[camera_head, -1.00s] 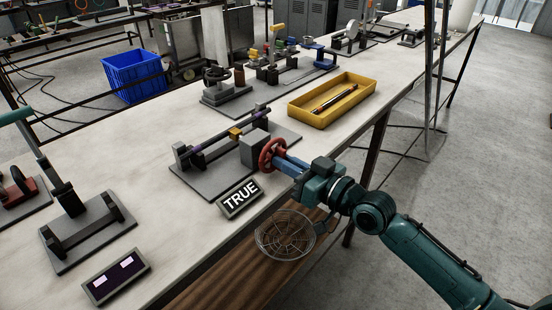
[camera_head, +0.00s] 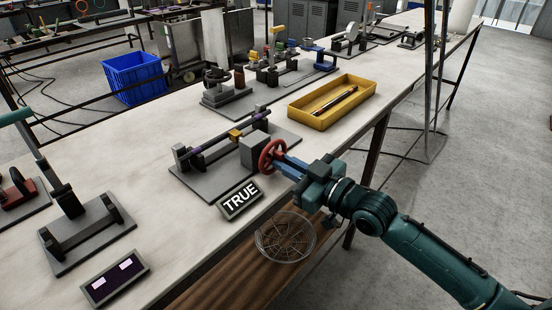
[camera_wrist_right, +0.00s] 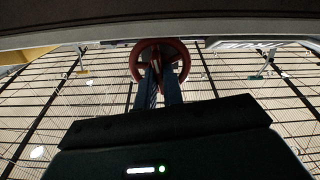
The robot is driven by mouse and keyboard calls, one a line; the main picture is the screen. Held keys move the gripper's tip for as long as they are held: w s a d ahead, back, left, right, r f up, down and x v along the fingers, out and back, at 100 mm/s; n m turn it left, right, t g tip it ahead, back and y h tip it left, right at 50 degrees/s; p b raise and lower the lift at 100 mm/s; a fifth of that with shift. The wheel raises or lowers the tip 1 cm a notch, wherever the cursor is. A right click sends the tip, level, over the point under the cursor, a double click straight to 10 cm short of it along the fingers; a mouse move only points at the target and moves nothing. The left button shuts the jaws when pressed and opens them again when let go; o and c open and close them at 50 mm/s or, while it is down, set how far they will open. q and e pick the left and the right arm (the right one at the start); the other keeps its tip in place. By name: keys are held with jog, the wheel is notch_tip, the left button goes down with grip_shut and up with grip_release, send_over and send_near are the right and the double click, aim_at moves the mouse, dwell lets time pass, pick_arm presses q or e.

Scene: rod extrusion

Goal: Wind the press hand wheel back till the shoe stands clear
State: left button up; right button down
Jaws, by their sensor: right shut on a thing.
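The red hand wheel (camera_head: 272,156) stands on the near right end of the press (camera_head: 254,150), a grey block on a dark base plate. My right gripper (camera_head: 282,161) is shut on the wheel's right side; its blue fingers reach the wheel in the right wrist view (camera_wrist_right: 158,80). The wheel (camera_wrist_right: 160,48) shows there as a ring with spokes. A purple rod (camera_head: 212,143) lies along the fixture, with a small yellow block (camera_head: 235,134) at its middle, perhaps the shoe. I cannot tell whether that block touches the rod. My left gripper is out of view.
A sign reading TRUE (camera_head: 240,200) stands before the press. A yellow tray (camera_head: 300,118) with a rod is behind right. A dark lever fixture (camera_head: 88,235) and a display panel (camera_head: 117,279) are at left.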

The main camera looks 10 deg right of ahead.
jog(key=shift+n, duration=1)
jog(key=shift+n, duration=1)
jog(key=shift+n+p, duration=0.35)
jog(key=shift+n, duration=0.65)
jog(key=shift+n, duration=1)
